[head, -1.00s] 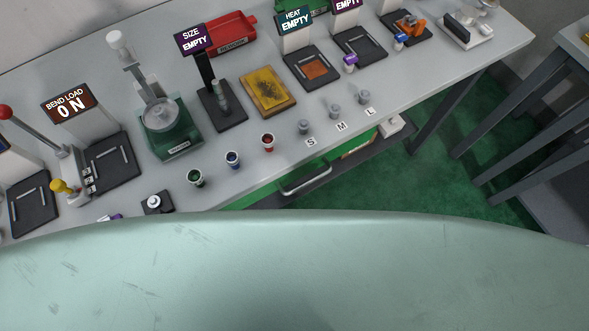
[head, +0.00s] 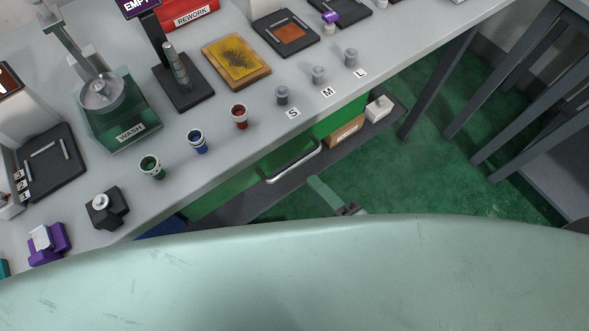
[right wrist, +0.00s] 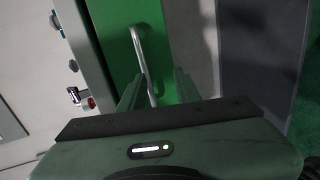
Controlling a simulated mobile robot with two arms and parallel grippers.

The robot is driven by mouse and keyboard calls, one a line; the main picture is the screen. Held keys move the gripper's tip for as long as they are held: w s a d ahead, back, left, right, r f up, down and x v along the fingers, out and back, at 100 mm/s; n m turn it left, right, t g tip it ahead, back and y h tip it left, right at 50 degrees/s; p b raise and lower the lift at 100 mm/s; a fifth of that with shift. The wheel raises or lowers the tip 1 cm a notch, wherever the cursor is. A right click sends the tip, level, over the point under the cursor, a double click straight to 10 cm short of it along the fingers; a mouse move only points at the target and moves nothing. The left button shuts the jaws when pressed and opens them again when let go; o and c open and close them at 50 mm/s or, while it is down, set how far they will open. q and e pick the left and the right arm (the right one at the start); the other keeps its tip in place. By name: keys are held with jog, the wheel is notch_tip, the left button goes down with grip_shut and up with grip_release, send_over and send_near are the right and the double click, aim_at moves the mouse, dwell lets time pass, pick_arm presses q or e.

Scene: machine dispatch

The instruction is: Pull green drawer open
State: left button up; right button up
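The green drawer (head: 226,196) is under the front edge of the workbench, with a silver bar handle (head: 293,165) on its front. The green front (right wrist: 122,35) and the handle (right wrist: 141,55) also show in the right wrist view. My right gripper (head: 318,187) is below and to the right of the handle in the head view, apart from it. In the right wrist view my right gripper (right wrist: 158,78) has its two fingers spread, with the handle appearing between them; contact is not visible. My left gripper is out of view.
A dark shelf (head: 245,205) under the bench carries a brown box (head: 345,133) and a white box (head: 379,108). Bench legs (head: 437,92) stand to the right. Red, blue and green cups (head: 152,167) stand near the bench edge. Green floor is clear right of the gripper.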

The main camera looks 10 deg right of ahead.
aim_at(295, 165)
jog(key=shift+n, duration=0.3)
jog(key=w+a, duration=0.1)
jog(key=w, duration=0.1)
jog(key=w+a, duration=0.3)
jog(key=w, duration=0.1)
jog(key=shift+w+a+r, duration=0.15)
jog(key=shift+w+r, duration=0.1)
jog(key=shift+r, duration=0.05)
grip_shut()
dwell(1.1)
